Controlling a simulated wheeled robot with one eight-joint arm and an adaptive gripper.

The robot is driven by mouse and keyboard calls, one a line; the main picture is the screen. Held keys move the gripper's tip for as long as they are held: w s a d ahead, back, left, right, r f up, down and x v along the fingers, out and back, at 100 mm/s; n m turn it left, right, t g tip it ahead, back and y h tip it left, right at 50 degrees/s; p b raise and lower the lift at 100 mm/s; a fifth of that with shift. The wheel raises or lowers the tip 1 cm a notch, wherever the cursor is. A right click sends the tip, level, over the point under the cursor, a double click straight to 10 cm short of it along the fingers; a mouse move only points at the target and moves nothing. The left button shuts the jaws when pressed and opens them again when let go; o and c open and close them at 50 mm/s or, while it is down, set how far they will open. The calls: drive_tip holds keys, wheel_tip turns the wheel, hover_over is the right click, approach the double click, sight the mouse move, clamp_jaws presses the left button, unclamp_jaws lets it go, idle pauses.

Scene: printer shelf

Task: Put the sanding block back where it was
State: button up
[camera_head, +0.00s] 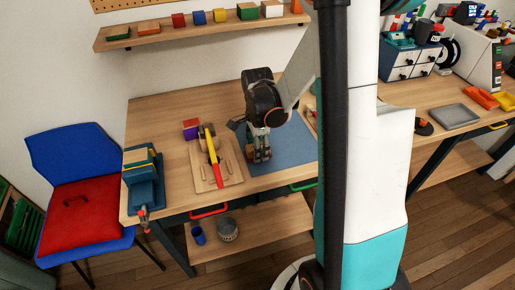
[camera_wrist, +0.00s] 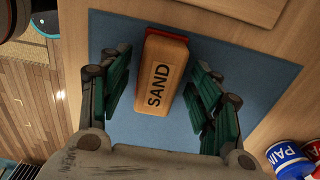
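The sanding block (camera_wrist: 160,85), a tan block marked SAND with a red edge at its far end, rests on the blue mat (camera_wrist: 235,75) in the wrist view. My gripper (camera_wrist: 158,72) is open, with its green-padded fingers on either side of the block. A gap shows at the left finger; the right finger is closer to the block. In the head view my gripper (camera_head: 260,156) points down over the blue mat (camera_head: 294,148) on the workbench. I cannot make out the block there behind the fingers.
A wooden board with a yellow and red tool (camera_head: 213,158) lies left of my gripper, with a purple-red block (camera_head: 190,129) behind. A blue vise (camera_head: 142,170) stands at the bench's left end. A wall shelf (camera_head: 160,38) holds several coloured blocks. Paint cans (camera_wrist: 287,158) show at lower right.

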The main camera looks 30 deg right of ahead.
wheel_tip(320, 180, up, 11)
drive_tip(key=p, duration=0.3)
